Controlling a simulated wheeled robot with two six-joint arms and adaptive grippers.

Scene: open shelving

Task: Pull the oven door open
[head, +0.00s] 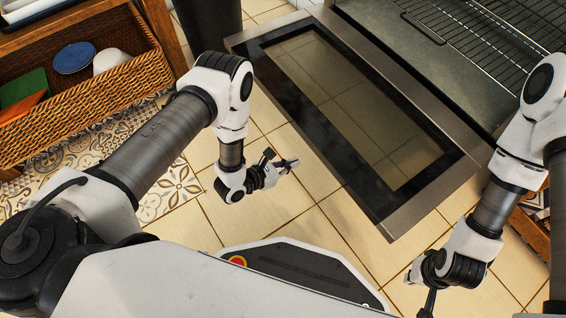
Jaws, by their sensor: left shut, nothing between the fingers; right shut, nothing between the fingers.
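The oven door (415,207), a steel frame around dark glass, lies folded down flat and open over the tiled floor, in front of the oven. The oven cavity (385,45) with its wire racks (478,38) shows at the upper right. My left gripper (289,165) is shut and empty, left of the door and apart from it. My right gripper (428,308) is shut and empty near the bottom right, below the door's near corner and apart from it. Its tips are small and partly cut off by the picture's edge.
A wicker basket (120,88) with a blue dish (74,58), a green item and an orange item stands on shelving at the upper left. A dark cylinder (210,22) stands at the top. A patterned mat (165,190) lies at left. Bare tiles (300,205) separate my base from the door.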

